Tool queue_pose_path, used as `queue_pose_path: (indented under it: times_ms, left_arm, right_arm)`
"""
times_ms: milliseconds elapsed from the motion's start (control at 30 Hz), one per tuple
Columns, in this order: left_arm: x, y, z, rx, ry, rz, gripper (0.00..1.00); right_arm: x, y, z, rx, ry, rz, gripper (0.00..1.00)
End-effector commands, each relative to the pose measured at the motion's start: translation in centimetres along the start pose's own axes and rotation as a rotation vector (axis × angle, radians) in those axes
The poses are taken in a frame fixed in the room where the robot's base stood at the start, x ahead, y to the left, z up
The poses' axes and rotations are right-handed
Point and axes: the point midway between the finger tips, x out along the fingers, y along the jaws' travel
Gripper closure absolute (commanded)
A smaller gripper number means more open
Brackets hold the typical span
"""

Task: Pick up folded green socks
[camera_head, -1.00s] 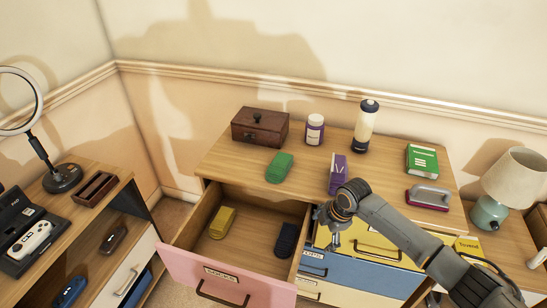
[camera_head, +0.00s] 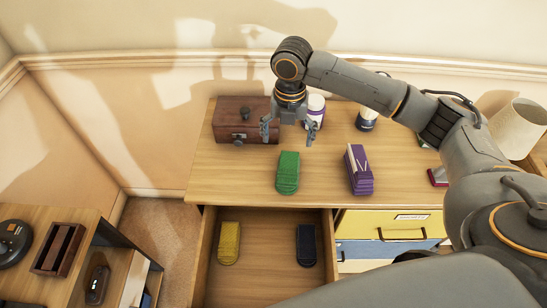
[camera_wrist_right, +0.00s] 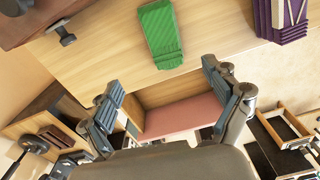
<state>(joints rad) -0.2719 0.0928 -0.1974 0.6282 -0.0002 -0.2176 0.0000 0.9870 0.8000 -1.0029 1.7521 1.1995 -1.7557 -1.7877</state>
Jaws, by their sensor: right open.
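The folded green socks (camera_head: 288,172) lie on the wooden dresser top, near its front edge above the open drawer. They also show in the right wrist view (camera_wrist_right: 160,34), beyond the fingertips at the top middle. My right gripper (camera_head: 287,137) is open and empty, above the dresser top and behind the green socks in the head view. Its two fingers are spread wide in the right wrist view (camera_wrist_right: 160,92). It does not touch the socks. My left gripper is not in view.
A wooden box (camera_head: 240,126) stands left of my right gripper, with a white bottle (camera_head: 316,108) behind it. Purple folded socks (camera_head: 357,170) lie to the right. The open drawer (camera_head: 266,285) holds yellow socks (camera_head: 229,243) and dark blue socks (camera_head: 305,245).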

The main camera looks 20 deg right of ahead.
Motion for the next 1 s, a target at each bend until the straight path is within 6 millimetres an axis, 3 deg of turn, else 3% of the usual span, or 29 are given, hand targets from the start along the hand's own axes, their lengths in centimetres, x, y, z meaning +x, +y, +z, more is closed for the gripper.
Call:
queue_pose_path:
  times_ms: [200,333,467,700,833,1000]
  left_arm:
    - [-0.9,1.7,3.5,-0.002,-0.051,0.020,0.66]
    - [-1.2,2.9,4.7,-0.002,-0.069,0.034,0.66]
    - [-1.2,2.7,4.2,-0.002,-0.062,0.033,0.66]
    - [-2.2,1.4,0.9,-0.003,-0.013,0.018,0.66]
    - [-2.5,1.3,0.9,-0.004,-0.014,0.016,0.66]
    - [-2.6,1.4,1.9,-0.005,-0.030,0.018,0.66]
  right_arm:
    - [4.3,-0.1,-0.1,0.002,0.005,-0.003,0.11]
    - [6.5,-0.1,0.0,0.003,0.003,-0.002,0.11]
    - [7.5,0.0,0.0,0.002,0.000,0.000,0.11]
    - [10.0,-0.1,0.1,0.005,0.003,-0.003,0.11]
    - [11.9,0.0,0.2,0.003,0.001,-0.001,0.11]
    - [13.0,-0.1,0.2,0.003,-0.001,0.000,0.11]
